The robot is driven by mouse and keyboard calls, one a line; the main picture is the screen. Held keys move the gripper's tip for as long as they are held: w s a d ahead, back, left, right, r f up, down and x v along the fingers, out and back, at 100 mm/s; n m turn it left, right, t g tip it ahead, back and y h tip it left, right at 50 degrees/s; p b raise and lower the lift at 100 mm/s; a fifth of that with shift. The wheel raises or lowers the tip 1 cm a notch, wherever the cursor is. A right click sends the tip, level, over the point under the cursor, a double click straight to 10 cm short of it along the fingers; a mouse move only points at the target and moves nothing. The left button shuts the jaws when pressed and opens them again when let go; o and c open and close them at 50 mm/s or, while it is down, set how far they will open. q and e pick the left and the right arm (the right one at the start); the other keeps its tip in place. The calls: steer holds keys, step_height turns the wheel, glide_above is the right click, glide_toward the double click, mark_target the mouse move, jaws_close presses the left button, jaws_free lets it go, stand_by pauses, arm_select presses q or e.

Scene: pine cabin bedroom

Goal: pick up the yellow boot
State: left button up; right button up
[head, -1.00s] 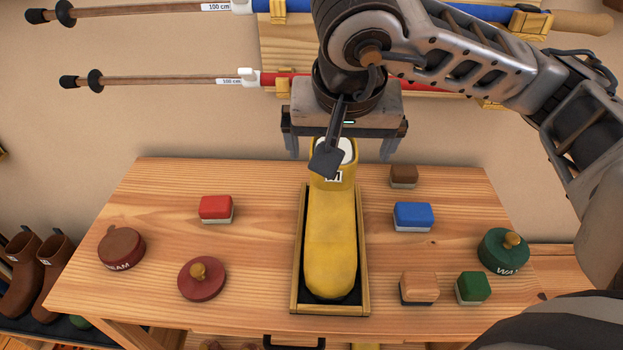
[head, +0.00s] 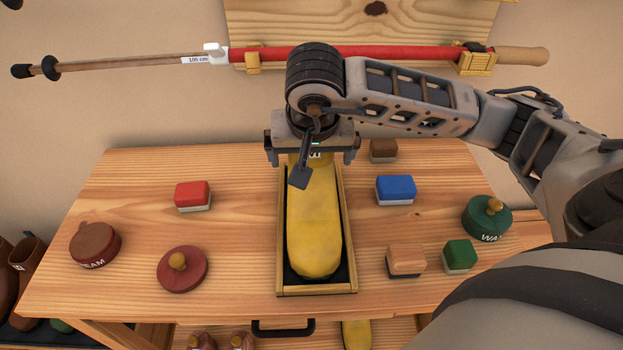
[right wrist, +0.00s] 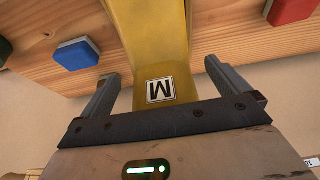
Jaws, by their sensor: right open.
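The yellow boot (head: 314,225) lies in a narrow wooden tray (head: 318,290) with a dark lining, its toe toward the front of the table. My right gripper (head: 310,158) is over the shaft end of the boot and hides most of it. In the right wrist view the open fingers (right wrist: 157,85) stand on either side of the yellow shaft (right wrist: 165,65), with a gap at each side. A white label with a letter shows on the shaft between them. My left gripper is not in view.
On the wooden table (head: 120,200) are a red brush (head: 193,194), a blue brush (head: 396,188), a brown one (head: 384,149), a tan one (head: 406,259), a green one (head: 459,254) and round tins. A red pole (head: 350,54) hangs on the wall behind.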

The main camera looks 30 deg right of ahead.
steer(key=shift+x, duration=1.45)
steer(key=c, duration=1.8)
steer(key=shift+w+r, duration=0.1)
steer(key=shift+r, duration=0.05)
steer(key=shift+c, duration=0.2)
steer(key=shift+r, duration=0.1)
